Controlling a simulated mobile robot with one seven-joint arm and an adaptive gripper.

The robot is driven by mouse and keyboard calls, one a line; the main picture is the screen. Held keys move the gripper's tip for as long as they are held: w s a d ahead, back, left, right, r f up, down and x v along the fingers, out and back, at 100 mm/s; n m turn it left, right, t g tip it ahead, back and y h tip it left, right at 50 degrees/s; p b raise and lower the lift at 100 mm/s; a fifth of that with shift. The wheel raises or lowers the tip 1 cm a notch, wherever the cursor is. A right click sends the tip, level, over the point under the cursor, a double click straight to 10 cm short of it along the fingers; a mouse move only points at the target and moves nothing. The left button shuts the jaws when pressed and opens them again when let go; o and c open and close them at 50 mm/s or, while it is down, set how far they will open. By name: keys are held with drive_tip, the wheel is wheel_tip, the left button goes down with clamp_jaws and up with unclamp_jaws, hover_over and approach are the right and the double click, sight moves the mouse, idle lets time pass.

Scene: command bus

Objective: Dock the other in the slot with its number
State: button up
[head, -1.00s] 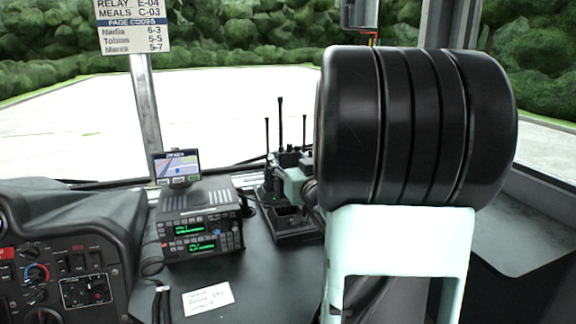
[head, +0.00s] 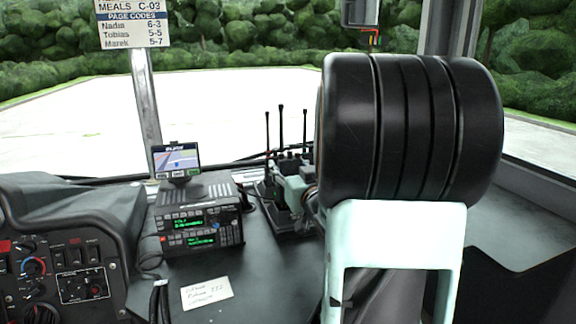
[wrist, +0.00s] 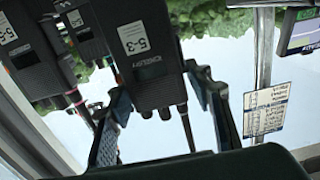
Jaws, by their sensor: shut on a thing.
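My gripper (head: 296,188) is shut on a dark handheld radio, its fingers on either side of the body in the wrist view (wrist: 160,118). The held radio (wrist: 152,62) has a white label that seems to read 5-3; its antenna (head: 281,128) stands upright in the head view. Two other dark radios with white labels show at its left in the wrist view, one (wrist: 88,38) close by and one (wrist: 28,52) nearer the edge. The black dock (head: 292,231) is on the dashboard below my gripper. Slot numbers and whether the held radio is seated are hidden.
A radio console (head: 200,228) with a small screen (head: 177,159) stands left of the dock. A handwritten note (head: 207,293) lies in front. A code sign (head: 133,22) hangs on the pillar. My own arm covers the right side.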

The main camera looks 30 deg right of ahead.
drive_tip(key=shift+f+b, duration=1.6)
drive_tip(key=shift+f, duration=0.4)
drive_tip(key=shift+f+b, duration=0.25)
drive_tip(key=shift+b, duration=0.05)
drive_tip(key=o, duration=1.4)
drive_tip(key=shift+f, duration=0.15)
drive_tip(key=shift+s, duration=0.1)
drive_tip(key=v, duration=0.7)
drive_tip(key=shift+s, duration=0.15)
